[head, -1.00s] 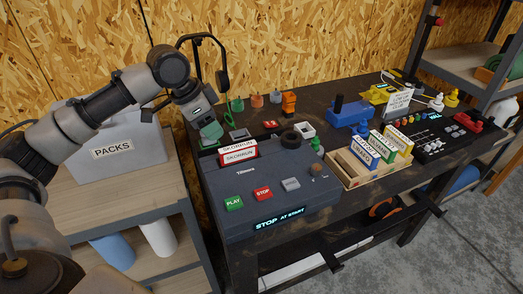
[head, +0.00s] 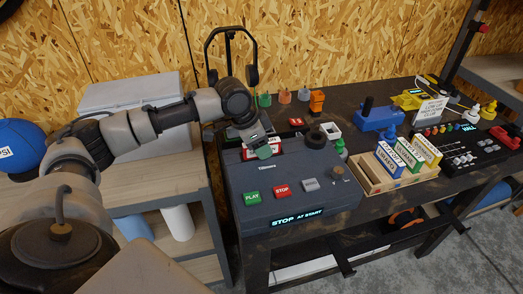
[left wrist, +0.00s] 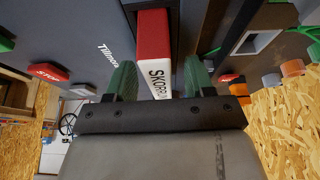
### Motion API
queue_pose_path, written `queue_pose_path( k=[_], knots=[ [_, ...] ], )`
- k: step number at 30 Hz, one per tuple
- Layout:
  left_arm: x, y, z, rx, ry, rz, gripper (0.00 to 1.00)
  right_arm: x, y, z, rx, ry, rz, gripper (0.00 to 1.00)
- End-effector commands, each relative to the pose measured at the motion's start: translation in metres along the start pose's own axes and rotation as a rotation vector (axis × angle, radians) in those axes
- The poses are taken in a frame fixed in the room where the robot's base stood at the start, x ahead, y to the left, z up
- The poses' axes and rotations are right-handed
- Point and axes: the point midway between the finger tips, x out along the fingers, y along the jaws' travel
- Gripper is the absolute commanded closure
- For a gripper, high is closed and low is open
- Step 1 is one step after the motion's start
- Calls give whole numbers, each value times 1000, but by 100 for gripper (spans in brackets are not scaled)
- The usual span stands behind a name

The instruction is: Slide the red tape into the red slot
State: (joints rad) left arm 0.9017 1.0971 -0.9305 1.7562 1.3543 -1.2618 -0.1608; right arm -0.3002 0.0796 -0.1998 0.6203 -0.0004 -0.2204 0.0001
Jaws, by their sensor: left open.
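The red tape (head: 277,145), a red and white cassette with a lettered label, stands in the top of the dark grey player (head: 245,182). My left gripper (head: 260,150) is over it and hides part of it. In the left wrist view the tape (left wrist: 154,38) shows between the two green fingertips of the open gripper (left wrist: 158,82), with a gap at the sides. The wooden rack (head: 368,184) stands right of the player and holds blue, green and yellow tapes. Its left part is empty; I cannot make out a red marking. My right gripper is not in view.
The player has a green PLAY button (head: 252,197) and a red STOP button (head: 282,190). A blue tool (head: 377,118) and a black panel (head: 475,145) lie farther right.

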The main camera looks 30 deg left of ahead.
Motion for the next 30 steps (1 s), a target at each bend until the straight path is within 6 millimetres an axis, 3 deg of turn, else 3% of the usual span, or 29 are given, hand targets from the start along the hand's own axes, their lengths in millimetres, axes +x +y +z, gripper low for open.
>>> queue_pose_path(
  k=[24,26,30],
  knots=[
    [6,0,1,0,1,1,47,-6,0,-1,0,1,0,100],
    [7,0,1,0,1,0,53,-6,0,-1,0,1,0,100],
    [7,0,1,0,1,0,74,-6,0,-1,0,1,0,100]
  ],
)
